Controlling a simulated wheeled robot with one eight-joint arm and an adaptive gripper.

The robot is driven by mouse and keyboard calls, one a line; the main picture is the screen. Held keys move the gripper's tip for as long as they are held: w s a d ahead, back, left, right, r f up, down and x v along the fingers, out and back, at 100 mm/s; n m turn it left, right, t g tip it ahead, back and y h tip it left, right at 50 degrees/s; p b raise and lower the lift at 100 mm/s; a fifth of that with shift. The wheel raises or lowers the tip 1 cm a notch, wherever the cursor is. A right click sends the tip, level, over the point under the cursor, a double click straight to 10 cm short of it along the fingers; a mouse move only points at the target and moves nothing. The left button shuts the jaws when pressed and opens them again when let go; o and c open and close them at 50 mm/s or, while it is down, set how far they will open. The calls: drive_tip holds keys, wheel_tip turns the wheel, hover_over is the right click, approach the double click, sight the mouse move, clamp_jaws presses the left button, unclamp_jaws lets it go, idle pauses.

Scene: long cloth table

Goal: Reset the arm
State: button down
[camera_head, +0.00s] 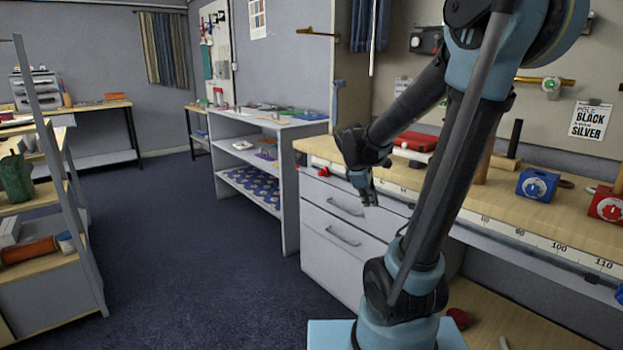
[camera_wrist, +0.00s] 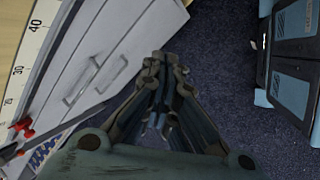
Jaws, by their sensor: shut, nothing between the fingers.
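My gripper (camera_head: 368,192) hangs from my arm in front of the wooden workbench (camera_head: 318,147), pointing down beside the bench's drawer unit (camera_head: 336,238). In the wrist view my gripper (camera_wrist: 158,128) has its fingers together, with nothing between them. The drawer fronts (camera_wrist: 100,55) lie to its left there, and blue carpet shows beyond the fingertips. My arm is bent, and its links hide part of the bench.
A red case (camera_head: 415,141), a blue box (camera_head: 537,185) and a red box (camera_head: 607,204) stand on the bench. A shelf unit (camera_head: 290,190) stands behind, and a rack (camera_head: 50,290) at left. Open carpet (camera_head: 180,260) lies between them.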

drive_tip(key=s+f+m+y, duration=0.2)
drive_tip(key=s+m, duration=0.4)
drive_tip(key=s, duration=0.5)
drive_tip(key=s+f+m+g+y, duration=0.1)
drive_tip(key=s+f+m, duration=0.3)
drive_tip(key=s+m, duration=0.3)
drive_tip(key=shift+s+m+y, duration=0.3)
drive_tip(key=shift+s+y, duration=0.1)
drive_tip(key=shift+s, duration=1.45)
drive_tip(key=shift+a+f, duration=0.1)
